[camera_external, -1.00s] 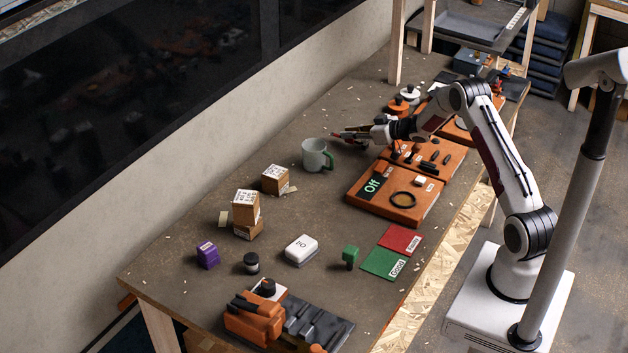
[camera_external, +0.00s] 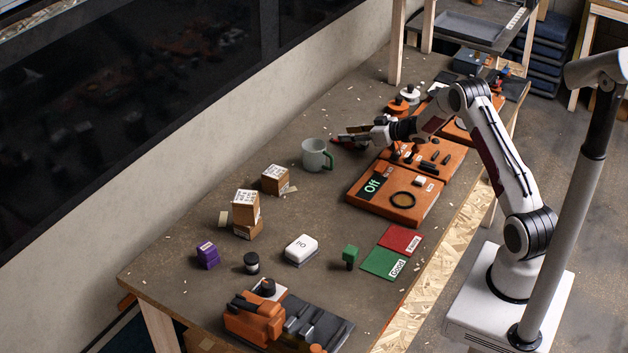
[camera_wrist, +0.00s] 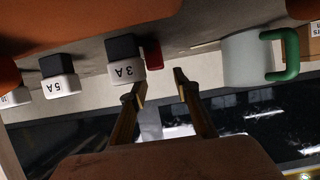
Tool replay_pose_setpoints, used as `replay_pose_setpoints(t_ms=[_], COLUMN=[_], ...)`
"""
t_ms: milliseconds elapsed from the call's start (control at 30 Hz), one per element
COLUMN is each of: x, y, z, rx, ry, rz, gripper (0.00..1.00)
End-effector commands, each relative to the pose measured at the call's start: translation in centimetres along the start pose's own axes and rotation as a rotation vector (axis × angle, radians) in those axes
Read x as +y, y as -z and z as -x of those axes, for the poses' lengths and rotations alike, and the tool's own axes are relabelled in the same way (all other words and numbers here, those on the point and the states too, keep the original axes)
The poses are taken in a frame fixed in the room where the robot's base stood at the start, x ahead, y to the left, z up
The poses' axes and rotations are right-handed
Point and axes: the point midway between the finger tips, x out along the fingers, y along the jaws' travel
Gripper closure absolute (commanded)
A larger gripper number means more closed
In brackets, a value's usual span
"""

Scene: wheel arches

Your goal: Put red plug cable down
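The red plug (camera_wrist: 152,54) shows in the wrist view as a small red piece against the table, partly hidden behind a white and black block marked 3A. In the external view a small red spot (camera_external: 341,146) shows just below my fingertips. My gripper (camera_wrist: 160,82) has its two fingers apart with nothing between them; the red plug is beyond the left fingertip. In the external view my gripper (camera_external: 344,137) is low over the table, close to the mug. I cannot make out the plug's cable.
A grey-green mug (camera_external: 314,154) with a green handle stands left of my gripper; it also shows in the wrist view (camera_wrist: 248,60). Orange boards (camera_external: 420,192) lie to the right. Cardboard boxes (camera_external: 246,208) stand nearer. Table between mug and boxes is mostly clear.

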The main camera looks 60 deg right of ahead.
Motion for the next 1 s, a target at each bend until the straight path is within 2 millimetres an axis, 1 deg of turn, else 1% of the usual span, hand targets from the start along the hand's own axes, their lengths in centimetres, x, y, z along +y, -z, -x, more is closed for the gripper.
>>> replay_pose_setpoints(t_ms=[67,200,500,800,1000], x=[-0.1,-0.1,0.0,0.0,0.0], y=[-0.1,0.8,0.9,4.9,6.7], z=[0.1,0.5,3.5,5.0,5.8], rx=[-0.006,-0.004,-0.003,0.000,0.000], ry=[0.001,0.000,0.000,0.000,0.000], rz=[-0.002,-0.003,-0.004,0.001,-0.001], gripper=[0.69,0.69,0.69,0.69,0.69])
